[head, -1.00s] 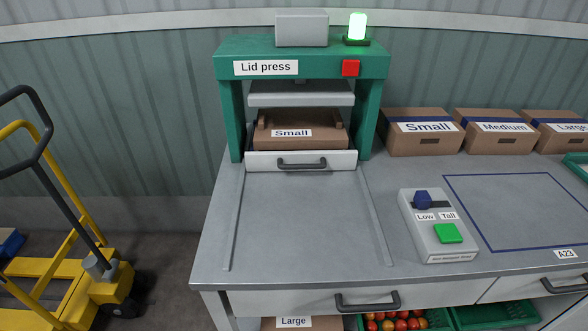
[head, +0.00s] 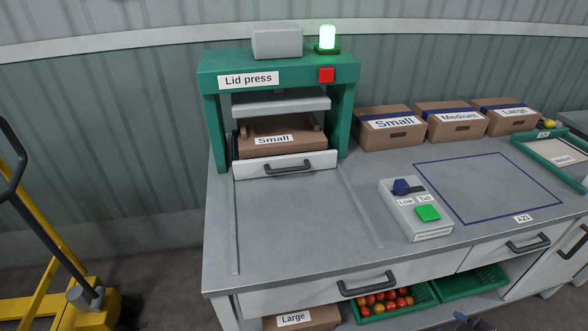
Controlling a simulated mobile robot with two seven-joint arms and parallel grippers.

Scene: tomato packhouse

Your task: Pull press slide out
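The lid press (head: 278,62) is a green frame at the back left of the grey bench, with a grey press plate (head: 281,103) raised inside it. Its slide (head: 249,171) is pushed in under the plate, with a white front and a dark handle (head: 288,168). A brown carton labelled Small (head: 290,149) sits on the slide, under the plate and apart from it. Two rails run from the press towards the bench's front edge.
A control box (head: 434,235) with a blue knob and green button stands right of the rails. Cartons (head: 390,143) line the back, and a green-rimmed tray (head: 524,150) is at right. The bench between the rails is clear. A yellow pallet truck (head: 52,290) stands left.

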